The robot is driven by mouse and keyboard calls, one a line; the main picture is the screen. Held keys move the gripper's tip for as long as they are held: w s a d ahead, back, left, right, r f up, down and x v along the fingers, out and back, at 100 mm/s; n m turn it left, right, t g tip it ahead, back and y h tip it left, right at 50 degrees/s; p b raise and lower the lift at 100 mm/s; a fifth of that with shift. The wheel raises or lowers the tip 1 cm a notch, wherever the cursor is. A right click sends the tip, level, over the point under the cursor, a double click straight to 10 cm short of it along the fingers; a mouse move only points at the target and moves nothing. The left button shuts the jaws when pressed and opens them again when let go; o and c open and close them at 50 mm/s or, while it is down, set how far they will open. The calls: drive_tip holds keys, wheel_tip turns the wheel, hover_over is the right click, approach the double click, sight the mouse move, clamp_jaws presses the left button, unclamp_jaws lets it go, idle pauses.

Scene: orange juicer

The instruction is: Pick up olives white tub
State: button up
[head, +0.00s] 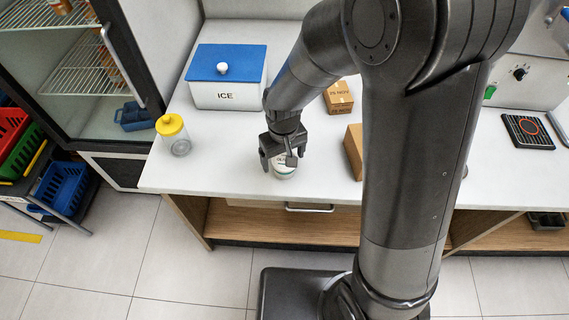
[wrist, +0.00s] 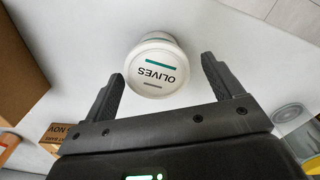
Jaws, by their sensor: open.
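The olives white tub (head: 284,170) stands on the white counter near its front edge in the head view, partly hidden by my gripper (head: 279,158). In the wrist view the tub (wrist: 157,66) shows its lid with the word OLIVES upside down and a green stripe. My gripper (wrist: 160,92) is open, with one finger towards each side of the tub. The tub's near edge lies roughly between the fingertips, with small gaps on both sides. I cannot tell the exact height of the fingers against the tub.
A white ICE box with a blue lid (head: 227,77) is behind. Cardboard boxes stand to the right, one small (head: 339,98) and one nearer (head: 354,150), close to my arm.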

sight(284, 159)
drive_tip(key=shift+d+f, duration=0.15)
drive_tip(key=shift+f, duration=1.5)
drive_tip(key=shift+c, duration=0.5)
drive_tip(key=c, duration=0.9)
